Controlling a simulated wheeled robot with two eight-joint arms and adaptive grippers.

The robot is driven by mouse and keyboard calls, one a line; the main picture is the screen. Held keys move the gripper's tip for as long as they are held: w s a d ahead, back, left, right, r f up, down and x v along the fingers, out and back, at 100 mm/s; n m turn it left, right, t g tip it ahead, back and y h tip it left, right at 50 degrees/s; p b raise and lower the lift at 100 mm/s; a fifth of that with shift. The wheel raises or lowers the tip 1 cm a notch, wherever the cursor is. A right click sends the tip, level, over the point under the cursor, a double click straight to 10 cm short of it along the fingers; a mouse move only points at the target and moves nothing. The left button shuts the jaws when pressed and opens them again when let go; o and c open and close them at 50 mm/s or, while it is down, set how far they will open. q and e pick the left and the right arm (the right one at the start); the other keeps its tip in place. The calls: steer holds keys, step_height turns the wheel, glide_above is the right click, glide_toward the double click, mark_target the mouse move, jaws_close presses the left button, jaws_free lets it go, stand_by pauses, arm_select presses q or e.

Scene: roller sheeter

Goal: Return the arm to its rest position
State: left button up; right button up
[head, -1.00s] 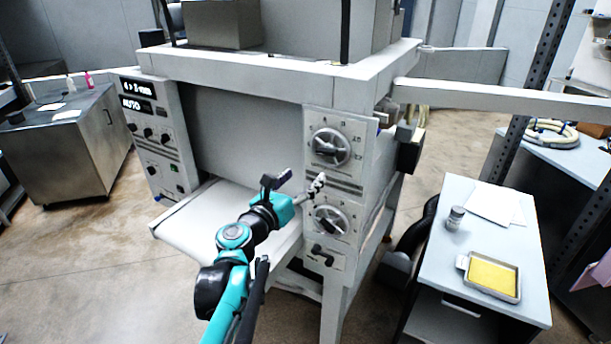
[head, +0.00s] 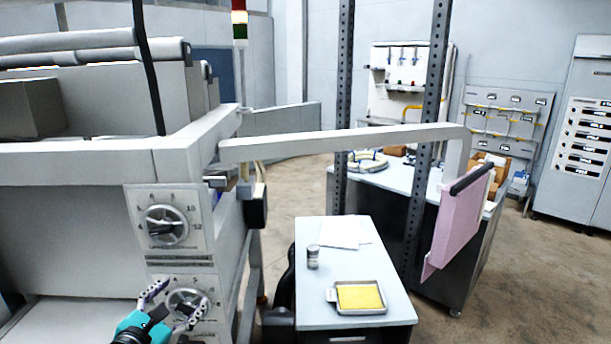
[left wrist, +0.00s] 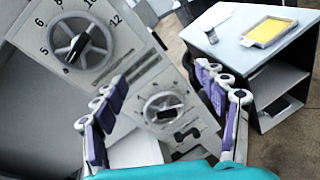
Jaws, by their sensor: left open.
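My left gripper (head: 172,306) is at the lower left of the head view, in front of the lower dial (head: 187,303) on the sheeter's control panel. Its two fingers are spread and hold nothing. In the left wrist view the open fingers (left wrist: 165,115) frame the lower dial (left wrist: 163,106), with a gap visible between them and the panel. The upper dial (head: 166,224) is above the gripper, clear of it. Most of my left arm is below the head picture. My right gripper is not in view.
The sheeter (head: 75,240) fills the left side. A side table (head: 312,292) to its right carries a yellow-filled tray (head: 360,311), a small jar (head: 313,257) and papers (head: 340,232). A beam (head: 340,142) with a pink panel (head: 459,222) reaches right from the sheeter.

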arm_select(q)
steer(key=s+d+f+m+g+h+b, duration=0.2)
steer(key=s+d+f+m+g+b, duration=0.25)
steer(key=d+f+m, duration=0.65)
steer(key=s+f+m+g+y+b, duration=0.1)
steer(key=s+f+m+g+b, duration=0.1)
steer(key=s+f+m, duration=0.4)
steer(key=s+f+m+g+y+b, duration=0.2)
steer(key=s+f+m+b, duration=0.2)
steer(key=f+m, duration=0.7)
steer(key=shift+s+d+m+y, duration=0.2)
steer(key=shift+s+m+y, duration=0.1)
steer(key=shift+s+m, duration=0.65)
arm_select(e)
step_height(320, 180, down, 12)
